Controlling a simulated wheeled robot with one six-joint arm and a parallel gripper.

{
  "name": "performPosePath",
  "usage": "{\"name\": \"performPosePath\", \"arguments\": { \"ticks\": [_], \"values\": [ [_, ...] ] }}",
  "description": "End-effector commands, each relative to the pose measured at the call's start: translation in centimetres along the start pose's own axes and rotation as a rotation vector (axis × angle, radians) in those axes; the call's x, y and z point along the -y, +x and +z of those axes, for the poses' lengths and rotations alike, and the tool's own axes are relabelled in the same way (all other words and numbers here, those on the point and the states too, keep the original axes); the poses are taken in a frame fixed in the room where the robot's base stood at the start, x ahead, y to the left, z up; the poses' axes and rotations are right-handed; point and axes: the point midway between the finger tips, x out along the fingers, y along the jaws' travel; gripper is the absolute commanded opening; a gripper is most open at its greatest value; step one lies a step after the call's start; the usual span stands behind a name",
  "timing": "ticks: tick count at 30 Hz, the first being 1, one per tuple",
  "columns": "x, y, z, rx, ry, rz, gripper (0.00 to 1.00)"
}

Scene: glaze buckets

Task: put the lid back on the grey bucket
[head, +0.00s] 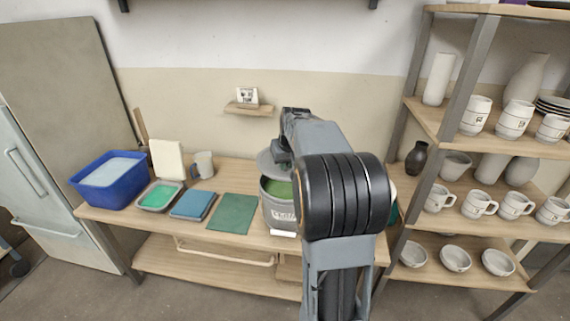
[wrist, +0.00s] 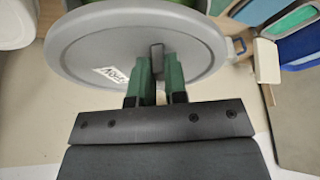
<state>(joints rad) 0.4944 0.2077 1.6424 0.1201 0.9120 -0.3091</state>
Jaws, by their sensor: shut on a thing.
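The grey bucket (head: 279,214) stands on the wooden table, its mouth uncovered at the front and green glaze showing inside. The round grey lid (head: 267,162) is held tilted above and behind the bucket's mouth. In the wrist view the lid (wrist: 90,45) fills the upper middle, with a white label on it. My gripper (wrist: 157,65) is shut on the dark handle at the lid's centre. In the head view my arm hides the fingertips and the bucket's right side. A strip of green shows past the lid's top edge in the wrist view.
Left of the bucket on the table (head: 232,172) are a dark green mat (head: 232,213), blue cloths (head: 194,204), a green tray (head: 160,196), a mug (head: 203,164) and a blue tub (head: 110,179). A shelf (head: 465,238) of pottery stands at right. A small wall shelf (head: 248,110) hangs behind.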

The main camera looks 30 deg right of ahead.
Motion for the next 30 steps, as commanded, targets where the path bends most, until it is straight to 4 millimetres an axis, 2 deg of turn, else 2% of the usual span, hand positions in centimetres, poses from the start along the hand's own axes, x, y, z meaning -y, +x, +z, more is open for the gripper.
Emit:
{"name": "performPosePath", "arguments": {
  "ticks": [18, 30],
  "values": [
    [0.0, 4.7, 2.0, 0.001, 0.000, 0.000, 0.00],
    [0.0, 5.2, 2.1, 0.000, 0.000, 0.000, 0.00]
  ]
}}
